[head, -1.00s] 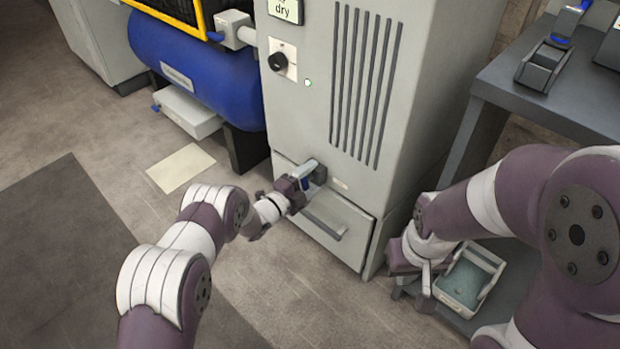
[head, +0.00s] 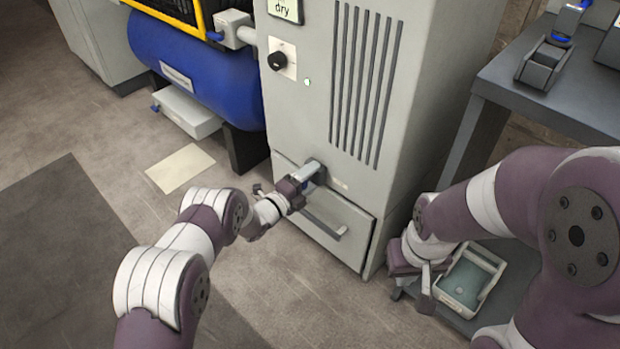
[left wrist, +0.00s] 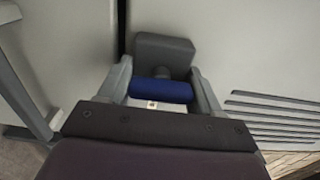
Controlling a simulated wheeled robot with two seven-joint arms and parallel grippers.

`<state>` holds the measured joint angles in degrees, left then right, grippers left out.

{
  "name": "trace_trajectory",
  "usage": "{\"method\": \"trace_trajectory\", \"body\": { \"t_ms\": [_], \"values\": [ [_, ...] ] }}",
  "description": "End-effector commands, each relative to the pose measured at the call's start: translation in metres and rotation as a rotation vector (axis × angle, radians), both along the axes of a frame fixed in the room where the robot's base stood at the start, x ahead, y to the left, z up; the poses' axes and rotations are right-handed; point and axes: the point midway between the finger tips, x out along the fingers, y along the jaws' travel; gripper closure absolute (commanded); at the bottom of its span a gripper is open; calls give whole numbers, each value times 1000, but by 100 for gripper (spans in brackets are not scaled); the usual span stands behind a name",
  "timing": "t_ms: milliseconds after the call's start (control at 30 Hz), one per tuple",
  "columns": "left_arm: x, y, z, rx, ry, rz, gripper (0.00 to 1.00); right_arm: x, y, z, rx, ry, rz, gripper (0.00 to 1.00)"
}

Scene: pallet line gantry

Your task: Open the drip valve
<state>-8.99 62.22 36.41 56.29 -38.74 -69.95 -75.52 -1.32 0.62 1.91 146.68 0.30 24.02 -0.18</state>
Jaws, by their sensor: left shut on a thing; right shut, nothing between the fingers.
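The drip valve has a grey body (left wrist: 165,52) and a blue handle (left wrist: 160,90), and sits low on the front of the grey dryer cabinet (head: 350,110). My left gripper (head: 305,178) is at the valve, above the drawer handle. In the left wrist view its fingers (left wrist: 160,88) are shut on the blue handle, one at each end. In the head view the gripper mostly hides the handle. My right gripper (head: 428,285) is shut and empty, beside a pale tray (head: 462,302) at the lower right.
A drawer (head: 325,220) with a bar handle lies just below the valve. A blue tank (head: 195,75) stands to the left, with a paper sheet (head: 180,168) on the floor. A grey bench (head: 540,100) is at the right.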

Motion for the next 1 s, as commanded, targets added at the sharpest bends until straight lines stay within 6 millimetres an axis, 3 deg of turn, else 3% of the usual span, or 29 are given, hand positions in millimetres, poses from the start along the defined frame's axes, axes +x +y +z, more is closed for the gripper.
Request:
{"method": "trace_trajectory", "body": {
  "t_ms": [67, 100, 133, 500, 800, 1000],
  "values": [
    [0, 0, -1, 1, 1, -1, 66, 0, 0, 0, 0, 0, 0, 100],
    [0, 0, -1, 1, 1, -1, 26, 0, 0, 0, 0, 0, 0, 100],
    [0, 0, -1, 1, 1, -1, 16, 0, 0, 0, 0, 0, 0, 100],
    [-6, 6, 2, 1, 3, 1, 15, 0, 0, 7, 0, 0, 0, 100],
    [-60, 61, 6, 0, 6, 4, 15, 0, 0, 47, 0, 0, 0, 100],
    [-85, 86, 2, 1, 2, 2, 15, 0, 0, 57, 0, 0, 0, 100]
  ]
}}
